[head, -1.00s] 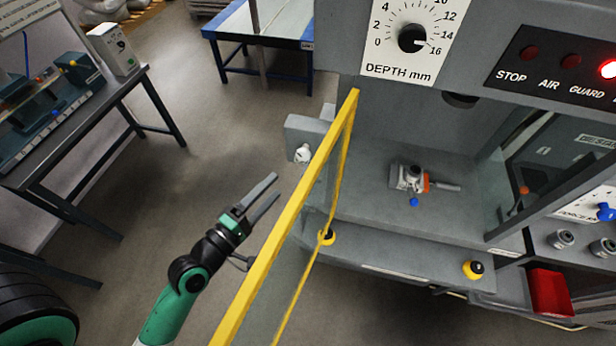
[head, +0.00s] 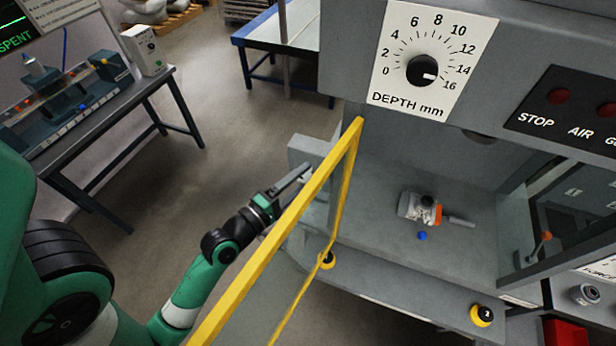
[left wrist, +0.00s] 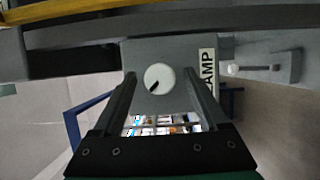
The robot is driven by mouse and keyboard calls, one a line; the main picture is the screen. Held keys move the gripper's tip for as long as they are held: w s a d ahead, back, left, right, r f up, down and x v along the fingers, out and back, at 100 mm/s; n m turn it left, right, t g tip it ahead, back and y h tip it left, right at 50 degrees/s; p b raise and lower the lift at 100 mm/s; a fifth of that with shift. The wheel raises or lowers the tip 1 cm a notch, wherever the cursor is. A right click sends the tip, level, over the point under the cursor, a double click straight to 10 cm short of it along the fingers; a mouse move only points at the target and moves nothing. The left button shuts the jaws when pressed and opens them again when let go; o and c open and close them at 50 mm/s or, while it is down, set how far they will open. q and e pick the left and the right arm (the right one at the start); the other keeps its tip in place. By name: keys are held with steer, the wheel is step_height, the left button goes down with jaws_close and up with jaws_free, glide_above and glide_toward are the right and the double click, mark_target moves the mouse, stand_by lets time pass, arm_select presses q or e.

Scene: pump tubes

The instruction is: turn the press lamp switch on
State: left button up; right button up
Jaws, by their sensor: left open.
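The lamp switch (left wrist: 159,79) is a round white knob with a black pointer mark. It sits on a grey box on the side of the press, beside a label (left wrist: 208,75) of which "AMP" is readable. In the left wrist view the knob shows between the two fingers of my left gripper, which are open. In the head view my left gripper (head: 297,180) is in front of the grey side box (head: 308,150) and hides the knob. I cannot tell whether the fingers touch it. My right gripper is not in view.
The yellow-edged guard panel (head: 300,212) stands close to the right of my left gripper. The press bed holds a small metal part with an orange piece (head: 420,209). A depth dial (head: 422,71) is above.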

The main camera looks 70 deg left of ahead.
arm_select(q)
steer(key=shift+s, duration=0.1)
steer(key=shift+c, duration=0.6)
jaws_close()
steer(key=shift+r+m+p, duration=0.2)
steer(key=shift+m+p, duration=0.2)
steer(key=shift+p, duration=0.45)
steer(key=m+g+p, duration=0.1)
steer(key=p, duration=0.2)
steer(key=m+g+p, duration=0.1)
steer(key=m+p, duration=0.1)
steer(key=p, duration=0.2)
steer(key=m+g+p, duration=0.1)
steer(key=m+p, duration=0.1)
steer(key=p, duration=0.1)
steer(key=shift+d+r, duration=0.15)
steer(key=shift+r, duration=0.2)
steer(key=shift+f+m+p, duration=0.1)
steer(key=shift+m+p, duration=0.4)
steer(key=shift+p, duration=0.05)
steer(key=shift+f+m+g, duration=0.1)
steer(key=shift+m+g, duration=0.4)
steer(key=shift+m, duration=0.1)
steer(key=m, duration=0.1)
steer(key=m+g, duration=0.1)
steer(key=shift+w+d+f+m+g+y, duration=0.1)
steer(key=shift+w+m+g+y, duration=0.1)
steer(key=shift+m+g+y, duration=0.9)
steer(key=shift+m, duration=0.7)
steer(key=shift+f, duration=0.1)
